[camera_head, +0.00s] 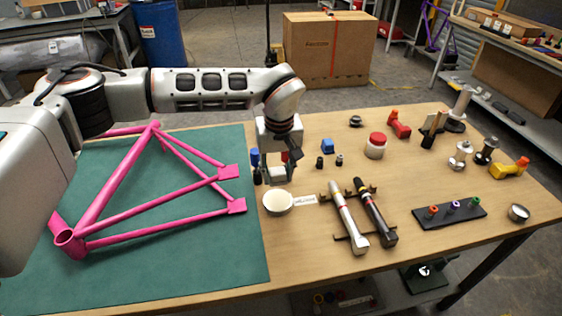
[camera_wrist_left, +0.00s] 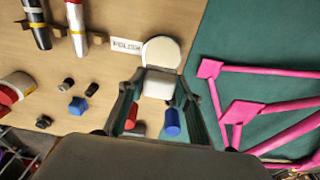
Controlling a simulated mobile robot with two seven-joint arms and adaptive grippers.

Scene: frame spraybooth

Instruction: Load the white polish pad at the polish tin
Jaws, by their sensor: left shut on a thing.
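My left gripper (camera_head: 277,168) is shut on the white polish pad (camera_wrist_left: 157,85), a pale block between its fingertips in the left wrist view. In the head view the pad (camera_head: 278,174) shows below the fingers, just behind the polish tin. The polish tin (camera_head: 278,203) is a round, pale, open tin on the wooden table, beside the green mat. It also shows in the left wrist view (camera_wrist_left: 162,50), where the pad overlaps its near edge. I cannot tell whether pad and tin touch. A POLISH label (camera_head: 306,200) lies right of the tin. My right gripper is not in view.
A pink frame (camera_head: 130,190) lies on the green mat (camera_head: 225,265) at left. Blue (camera_wrist_left: 172,122) and red (camera_wrist_left: 131,118) items stand close to my left fingers. Two tubular tools (camera_head: 349,219) rest on a rack to the right. Bare table lies in front of the tin.

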